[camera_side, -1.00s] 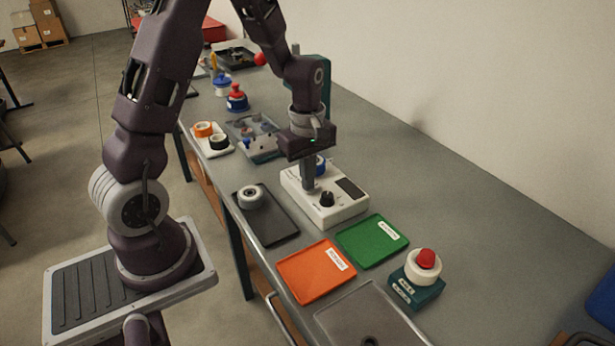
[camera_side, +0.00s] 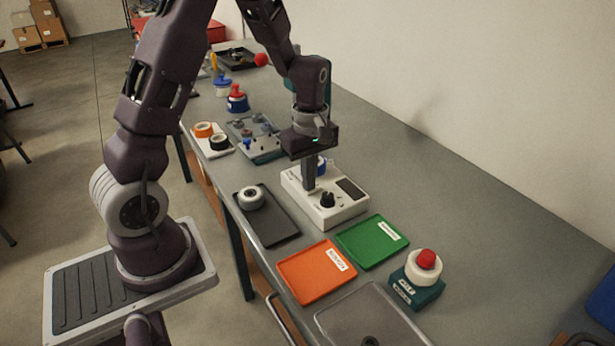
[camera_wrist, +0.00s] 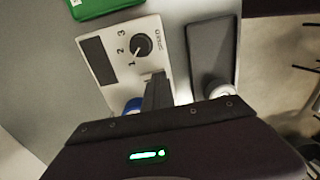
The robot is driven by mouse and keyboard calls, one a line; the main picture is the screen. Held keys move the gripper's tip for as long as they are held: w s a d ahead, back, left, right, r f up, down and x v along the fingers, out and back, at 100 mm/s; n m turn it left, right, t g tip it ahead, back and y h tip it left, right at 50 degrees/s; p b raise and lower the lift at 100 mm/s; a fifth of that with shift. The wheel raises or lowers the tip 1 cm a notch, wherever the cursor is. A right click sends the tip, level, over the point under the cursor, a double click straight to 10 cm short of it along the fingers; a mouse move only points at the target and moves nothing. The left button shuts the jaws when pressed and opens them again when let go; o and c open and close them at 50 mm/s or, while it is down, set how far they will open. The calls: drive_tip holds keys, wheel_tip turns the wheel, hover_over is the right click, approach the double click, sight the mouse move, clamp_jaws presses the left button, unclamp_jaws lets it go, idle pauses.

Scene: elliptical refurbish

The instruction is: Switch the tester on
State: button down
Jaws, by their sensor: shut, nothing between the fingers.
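The tester (camera_side: 347,208) is a white box on the bench with a dark display panel (camera_side: 350,188) and a black knob (camera_side: 327,199). In the wrist view the tester (camera_wrist: 112,92) shows the knob (camera_wrist: 141,45) with marks 1, 2 and 3 beside it. My gripper (camera_side: 309,187) is shut and empty, pointing down over the tester's top close beside the knob. In the wrist view my fingertips (camera_wrist: 158,77) are just below the knob. I cannot tell whether they touch the tester. A blue and white round part (camera_wrist: 133,105) at the tester's end is partly hidden by my fingers.
A dark tray (camera_side: 280,226) with a white-rimmed wheel (camera_side: 251,197) lies to the left. An orange tray (camera_side: 306,284) and a green tray (camera_side: 357,251) lie in front. A teal box with a red button (camera_side: 426,259) stands front right. The bench to the right is clear.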

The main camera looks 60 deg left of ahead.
wheel_tip(320, 180, up, 14)
drive_tip(key=shift+s, duration=0.25)
idle(0.3)
drive_tip(key=s+d+r+m+t, duration=0.3)
drive_tip(key=s+d+m, duration=0.3)
drive_tip(key=s+m, duration=0.3)
drive_tip(key=s+d+r+m+t, duration=0.3)
drive_tip(key=s+d+m, duration=0.2)
drive_tip(key=s+m, duration=0.4)
drive_tip(key=w+a+f+n+g, duration=0.25)
drive_tip(key=w+a+n, duration=0.35)
drive_tip(key=w+n, duration=0.3)
drive_tip(key=w+a+f+n+g, duration=0.2)
drive_tip(key=w+a+f+n, duration=0.25)
drive_tip(key=w+n, duration=0.45)
drive_tip(key=f, duration=0.4)
drive_tip(key=w+f, duration=0.1)
drive_tip(key=f, duration=0.3)
drive_tip(key=w+f, duration=0.1)
drive_tip(key=f, duration=0.3)
drive_tip(key=shift+a+f, duration=0.25)
drive_tip(key=shift+f, duration=0.15)
drive_tip(key=shift+w, duration=0.1)
